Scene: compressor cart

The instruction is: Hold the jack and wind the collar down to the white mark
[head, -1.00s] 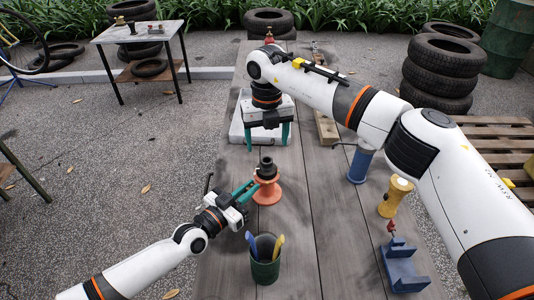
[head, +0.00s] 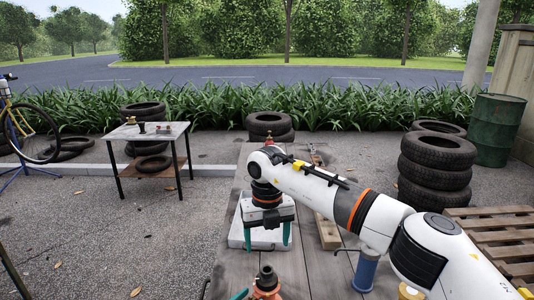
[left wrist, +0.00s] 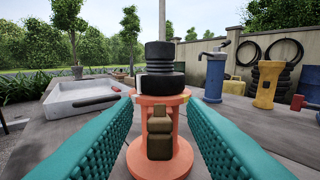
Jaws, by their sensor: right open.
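The jack (left wrist: 160,150) is an orange spool-shaped stand with a brown block showing in its open front. A black ribbed collar (left wrist: 160,77) sits on its top, with a small white patch beside it at the left. In the head view only the jack's top (head: 266,283) shows at the bottom edge. My right gripper (head: 267,237) is open and empty, pointing down over the white tray, beyond the jack.
The white tray (left wrist: 80,102) holds a dark-handled tool. A blue cylinder (head: 365,272) and a yellow spool-shaped stand (left wrist: 266,85) stand to the right. A wooden strip (head: 327,232) lies right of the tray. Bare tabletop surrounds the jack.

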